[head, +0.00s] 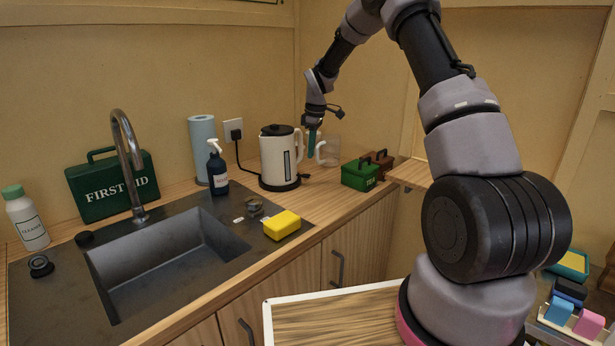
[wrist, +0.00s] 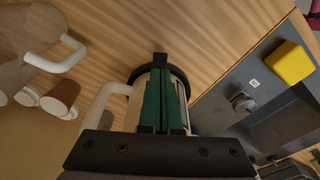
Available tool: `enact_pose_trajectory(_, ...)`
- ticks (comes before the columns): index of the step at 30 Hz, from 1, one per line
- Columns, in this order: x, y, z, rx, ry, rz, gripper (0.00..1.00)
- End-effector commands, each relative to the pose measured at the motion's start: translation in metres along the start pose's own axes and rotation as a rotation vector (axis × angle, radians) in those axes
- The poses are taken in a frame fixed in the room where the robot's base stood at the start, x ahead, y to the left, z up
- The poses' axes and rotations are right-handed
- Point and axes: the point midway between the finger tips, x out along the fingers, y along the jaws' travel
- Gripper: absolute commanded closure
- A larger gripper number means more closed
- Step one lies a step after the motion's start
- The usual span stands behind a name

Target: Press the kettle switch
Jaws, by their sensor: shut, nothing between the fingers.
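The cream kettle (head: 273,161) with a black lid and black base stands on the counter in the head view. My gripper (head: 311,155) points down beside the kettle's right side, with green fingers close together and nothing between them. In the wrist view my shut fingers (wrist: 160,72) cover most of the kettle. Its pale handle (wrist: 106,96) shows to the left of them and its dark round base (wrist: 181,77) around them. A small black tab (wrist: 160,59) sticks out just past the fingertips; it looks like the switch. I cannot tell whether the fingers touch it.
A clear jug (head: 333,150) stands just right of my gripper. A green box (head: 359,177) and a brown box sit further right. A soap bottle (head: 217,172) and paper roll stand left of the kettle. The sink (head: 165,250) and yellow sponge (head: 282,224) lie in front.

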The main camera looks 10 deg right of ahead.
Motion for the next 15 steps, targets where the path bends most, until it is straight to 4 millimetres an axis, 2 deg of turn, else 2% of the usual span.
enact_pose_trajectory(9, 0.041, -0.001, 0.0, 0.0, -0.002, -0.004, 1.0)
enact_pose_trajectory(15, 0.057, -0.001, 0.0, 0.0, -0.001, -0.003, 1.0)
